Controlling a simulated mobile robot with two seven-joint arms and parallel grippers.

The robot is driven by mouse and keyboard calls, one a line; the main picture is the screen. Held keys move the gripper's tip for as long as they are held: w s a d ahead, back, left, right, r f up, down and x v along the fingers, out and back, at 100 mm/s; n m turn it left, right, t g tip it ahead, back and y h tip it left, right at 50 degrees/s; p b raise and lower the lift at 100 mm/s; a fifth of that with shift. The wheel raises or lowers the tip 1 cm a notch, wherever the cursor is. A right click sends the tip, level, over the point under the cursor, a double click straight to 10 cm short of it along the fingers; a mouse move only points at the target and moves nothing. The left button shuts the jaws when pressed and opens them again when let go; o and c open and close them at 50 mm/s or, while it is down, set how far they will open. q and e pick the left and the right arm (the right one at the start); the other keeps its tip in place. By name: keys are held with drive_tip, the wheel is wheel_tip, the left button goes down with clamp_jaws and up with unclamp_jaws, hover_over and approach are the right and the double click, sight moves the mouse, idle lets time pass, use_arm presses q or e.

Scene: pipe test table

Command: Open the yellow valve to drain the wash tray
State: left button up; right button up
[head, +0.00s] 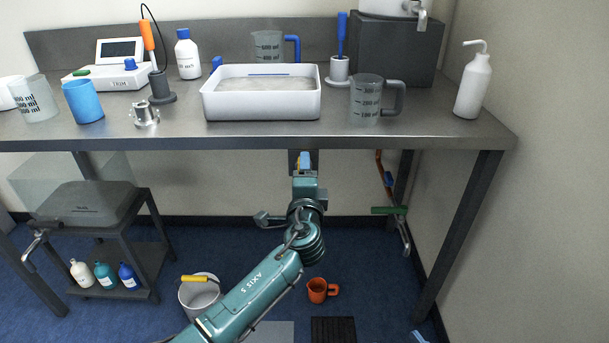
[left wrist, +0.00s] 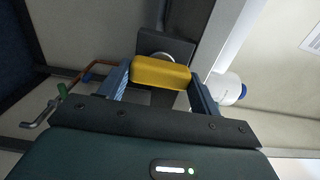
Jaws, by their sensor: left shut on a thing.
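The white wash tray (head: 262,106) stands on the bench and holds a clear liquid with a blue mark at its back edge. The yellow valve handle (left wrist: 160,72) shows in the left wrist view, lying crosswise between the two blue fingers of my left gripper (left wrist: 158,82), which is shut on it. A dark plate and a pale ring show behind the handle. In the head view my left gripper (head: 303,160) is under the bench's front edge, below the tray; the handle there is mostly hidden by the gripper. My right gripper is not in view.
A bucket (head: 199,298) and an orange mug (head: 318,290) stand on the floor beside my left arm. A green-handled tap (head: 389,210) on a copper pipe is under the bench at right. A cart (head: 92,212) with bottles stands at left. A measuring jug (head: 366,100) stands right of the tray.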

use_arm(q)
drive_tip(key=o, duration=1)
drive_tip(key=s+p, duration=0.1)
drive_tip(key=s, duration=1.2)
drive_tip(key=shift+s, duration=0.1)
